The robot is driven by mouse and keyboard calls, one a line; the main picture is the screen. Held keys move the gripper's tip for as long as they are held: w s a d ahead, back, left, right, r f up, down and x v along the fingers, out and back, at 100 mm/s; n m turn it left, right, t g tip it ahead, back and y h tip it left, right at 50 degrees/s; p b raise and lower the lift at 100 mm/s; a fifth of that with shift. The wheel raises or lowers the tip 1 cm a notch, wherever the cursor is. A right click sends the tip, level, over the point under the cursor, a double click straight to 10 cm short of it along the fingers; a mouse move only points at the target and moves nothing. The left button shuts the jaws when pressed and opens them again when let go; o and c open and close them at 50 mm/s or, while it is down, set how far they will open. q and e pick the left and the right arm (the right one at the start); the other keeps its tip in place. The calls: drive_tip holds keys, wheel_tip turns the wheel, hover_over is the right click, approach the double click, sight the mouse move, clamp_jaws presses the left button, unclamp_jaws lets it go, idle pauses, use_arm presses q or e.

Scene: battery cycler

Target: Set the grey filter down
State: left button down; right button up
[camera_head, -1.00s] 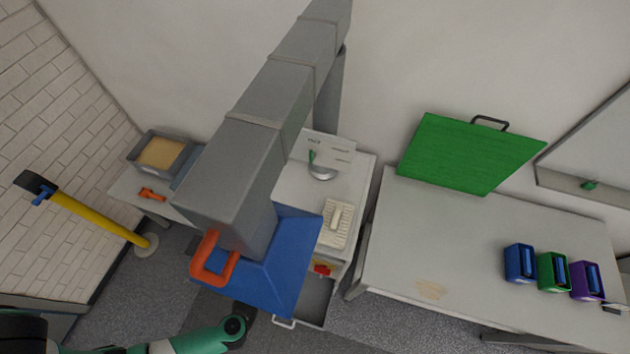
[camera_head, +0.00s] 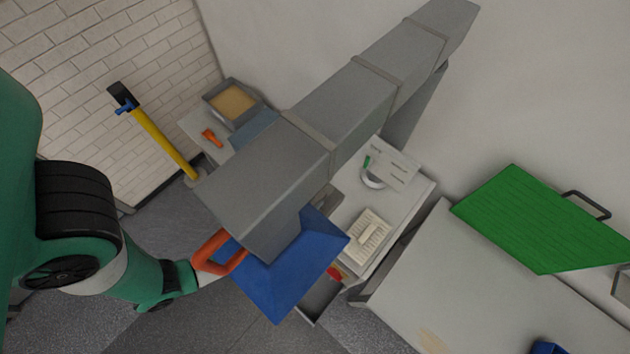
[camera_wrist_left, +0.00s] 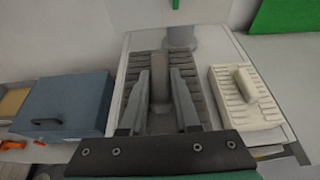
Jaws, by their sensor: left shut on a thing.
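The grey filter (camera_wrist_left: 198,92) is a dark slatted block with a raised handle (camera_wrist_left: 161,78), in the middle of the left wrist view. My left gripper (camera_wrist_left: 160,92) is shut on this handle, one finger on each side. The filter is over the pale top of a white cabinet (camera_wrist_left: 215,48); I cannot tell whether it touches it. A cream slatted filter (camera_wrist_left: 245,97) lies to its right, and also shows in the head view (camera_head: 366,238). In the head view my left arm reaches behind the blue hood, which hides the gripper. My right gripper is not in view.
A blue hood (camera_head: 285,270) with an orange handle (camera_head: 215,252) hangs under a large grey duct (camera_head: 270,175), close to my left arm. A blue-grey box (camera_wrist_left: 65,105) stands left of the cabinet. An open drawer (camera_head: 318,298) juts from the cabinet front.

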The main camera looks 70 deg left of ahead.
use_arm(q)
drive_tip(key=a+f+b, duration=0.2)
drive_tip(key=w+a+f+b, duration=0.1)
drive_tip(key=a+f, duration=0.1)
drive_tip(key=w+a+f+b, duration=0.1)
drive_tip(key=f+b, duration=0.1)
drive_tip(key=shift+a+b, duration=0.35)
drive_tip(key=shift+a, duration=0.05)
drive_tip(key=shift+a+f, duration=0.1)
drive_tip(key=shift+a, duration=0.05)
drive_tip(key=shift+w, duration=0.1)
drive_tip(key=f+b, duration=0.4)
drive_tip(key=shift+w+a+f, duration=0.1)
drive_tip(key=shift+a+f, duration=0.1)
drive_tip(key=shift+a, duration=0.2)
drive_tip(key=c, duration=0.6)
unclamp_jaws()
drive_tip(key=shift+c, duration=0.2)
drive_tip(key=shift+r, duration=0.2)
